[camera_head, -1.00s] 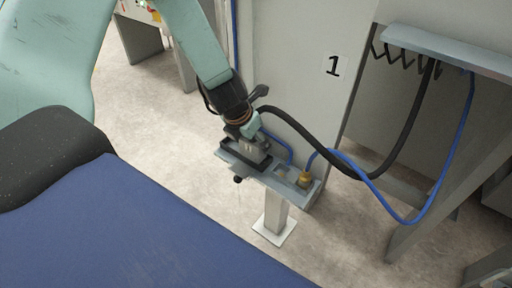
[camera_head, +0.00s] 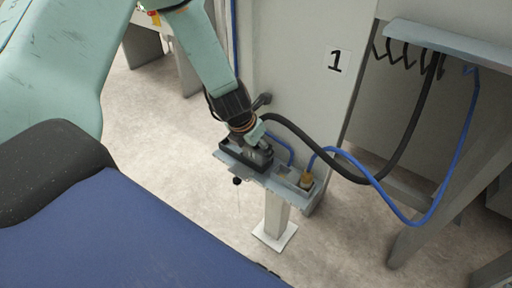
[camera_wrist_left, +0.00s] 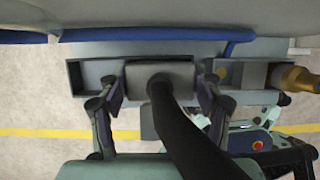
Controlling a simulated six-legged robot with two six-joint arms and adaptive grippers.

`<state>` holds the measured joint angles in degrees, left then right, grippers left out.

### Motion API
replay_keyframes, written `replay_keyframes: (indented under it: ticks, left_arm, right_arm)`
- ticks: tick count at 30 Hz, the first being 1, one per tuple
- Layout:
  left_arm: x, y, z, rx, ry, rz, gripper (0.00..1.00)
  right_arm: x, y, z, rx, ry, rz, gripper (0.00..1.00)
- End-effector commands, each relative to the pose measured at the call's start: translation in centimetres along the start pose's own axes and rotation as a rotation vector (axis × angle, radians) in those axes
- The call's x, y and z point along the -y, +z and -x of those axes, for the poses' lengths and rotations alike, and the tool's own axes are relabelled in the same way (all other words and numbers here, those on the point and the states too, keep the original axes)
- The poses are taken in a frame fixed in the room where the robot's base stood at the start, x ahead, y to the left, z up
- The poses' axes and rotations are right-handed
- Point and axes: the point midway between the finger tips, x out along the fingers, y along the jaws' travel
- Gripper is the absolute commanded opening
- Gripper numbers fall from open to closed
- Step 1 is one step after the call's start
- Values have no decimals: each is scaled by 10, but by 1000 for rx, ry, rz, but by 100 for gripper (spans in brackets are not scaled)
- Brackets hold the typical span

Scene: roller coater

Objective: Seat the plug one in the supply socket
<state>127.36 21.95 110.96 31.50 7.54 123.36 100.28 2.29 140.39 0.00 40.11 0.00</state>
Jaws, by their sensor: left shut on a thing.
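My left gripper (camera_head: 259,143) is shut on plug one (camera_wrist_left: 160,76), a grey block with a thick black cable (camera_wrist_left: 180,135). In the left wrist view, the fingers (camera_wrist_left: 160,108) stand on either side of the plug. The plug is at the supply socket, a dark rectangular housing (camera_head: 234,161) on a grey shelf (camera_head: 278,184). In the left wrist view, the plug lies over the socket's long frame (camera_wrist_left: 88,70). The gripper and plug hide the contact, so I cannot tell how deep the plug sits. My right gripper is not in view.
A brass connector (camera_head: 306,180) with a blue hose (camera_head: 395,208) stands at the shelf's right end. The black cable hangs in a loop to a hook rail (camera_head: 450,48). A post (camera_head: 275,215) supports the shelf.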

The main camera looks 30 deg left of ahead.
Motion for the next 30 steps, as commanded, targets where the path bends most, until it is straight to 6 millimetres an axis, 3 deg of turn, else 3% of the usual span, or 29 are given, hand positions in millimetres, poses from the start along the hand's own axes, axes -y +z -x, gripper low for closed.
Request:
replay_keyframes:
  ticks: [1,2,9,22,30]
  left_arm:
    - [0,-1,-2,1,0,1,23]
    - [0,-1,-2,-1,0,1,68]
    - [0,-1,-1,0,-1,0,88]
    - [0,1,3,0,0,-1,88]
    - [0,2,38,0,-2,2,88]
  right_arm:
    - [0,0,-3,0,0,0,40]
    - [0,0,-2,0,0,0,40]
    - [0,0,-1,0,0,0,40]
    - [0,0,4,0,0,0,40]
    - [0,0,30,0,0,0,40]
